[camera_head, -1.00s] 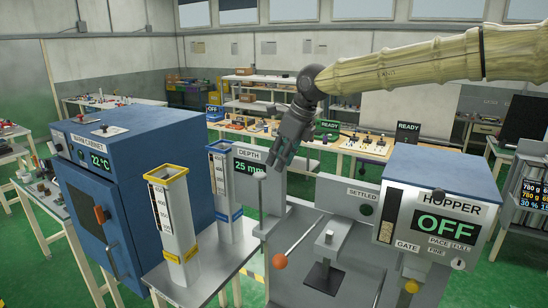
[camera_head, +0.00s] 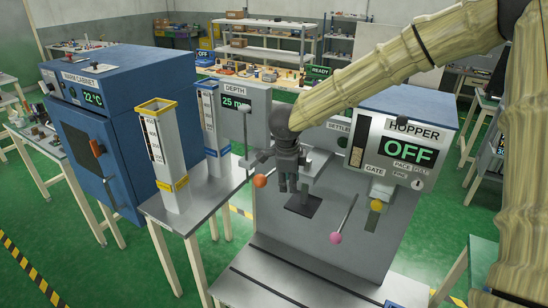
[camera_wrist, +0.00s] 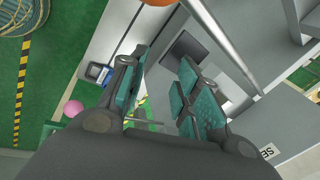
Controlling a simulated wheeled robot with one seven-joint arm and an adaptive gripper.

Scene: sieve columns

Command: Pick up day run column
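Two tall grey columns with printed scales stand upright on a side table (camera_head: 195,208), left of the machine. The nearer column (camera_head: 162,150) has yellow bands at its rim and near its foot. The farther column (camera_head: 212,120) has blue bands. I cannot read which is the day run column. My gripper (camera_head: 287,190) hangs fingers down over the machine, to the right of both columns and apart from them. In the wrist view its teal-padded fingers (camera_wrist: 160,95) are spread with nothing between them. No column shows in the wrist view.
A blue warm cabinet (camera_head: 100,110) stands left of the columns. The hopper (camera_head: 405,140) reads OFF at the right. The depth panel (camera_head: 245,95) is behind my gripper. Levers with an orange ball (camera_head: 260,181) and a pink ball (camera_head: 336,238) stick out nearby.

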